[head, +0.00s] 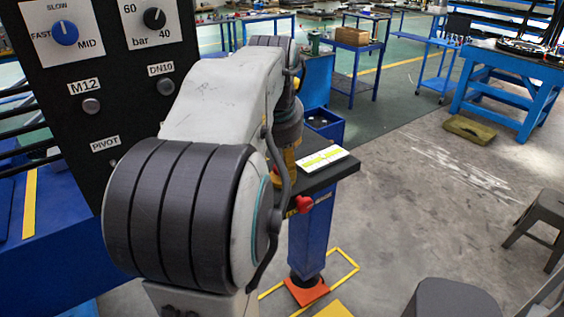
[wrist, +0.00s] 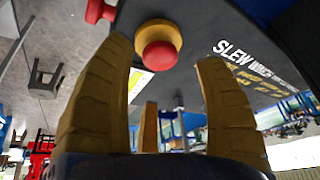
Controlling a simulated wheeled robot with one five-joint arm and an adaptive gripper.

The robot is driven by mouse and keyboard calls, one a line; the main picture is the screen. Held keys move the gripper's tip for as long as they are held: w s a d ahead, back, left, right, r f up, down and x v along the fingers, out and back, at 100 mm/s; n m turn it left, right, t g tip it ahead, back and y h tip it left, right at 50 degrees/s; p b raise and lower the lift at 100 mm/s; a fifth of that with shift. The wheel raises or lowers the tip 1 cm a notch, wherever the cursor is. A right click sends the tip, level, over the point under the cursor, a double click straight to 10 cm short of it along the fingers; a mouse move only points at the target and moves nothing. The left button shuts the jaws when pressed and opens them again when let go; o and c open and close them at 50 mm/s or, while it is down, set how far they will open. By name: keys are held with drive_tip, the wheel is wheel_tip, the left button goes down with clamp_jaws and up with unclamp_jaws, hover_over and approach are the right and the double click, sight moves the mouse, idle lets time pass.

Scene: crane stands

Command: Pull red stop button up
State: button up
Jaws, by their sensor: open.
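The red stop button (wrist: 159,55) shows in the wrist view as a round red cap on a yellow collar, on a dark panel (wrist: 200,22). My gripper (wrist: 166,54) is open, with one ribbed yellow finger on each side of the button in the picture. No contact is visible, and I cannot tell the remaining depth gap. In the head view my arm reaches down to the stand's dark top (head: 335,172), with my yellow gripper (head: 288,160) partly hidden behind the arm. The stop button cannot be made out there.
A second red knob (head: 304,204) sits on the stand's near side; a red part (wrist: 100,10) also shows in the wrist view. The blue post (head: 312,240) stands on an orange base. A dark control board (head: 95,60) is at left; stools are at right.

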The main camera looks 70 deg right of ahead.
sight(282, 166)
drive_tip(key=shift+x, duration=1.95)
drive_tip(key=shift+c, duration=0.4)
drive_tip(key=shift+a, duration=0.1)
clamp_jaws()
drive_tip(key=shift+r, duration=0.15)
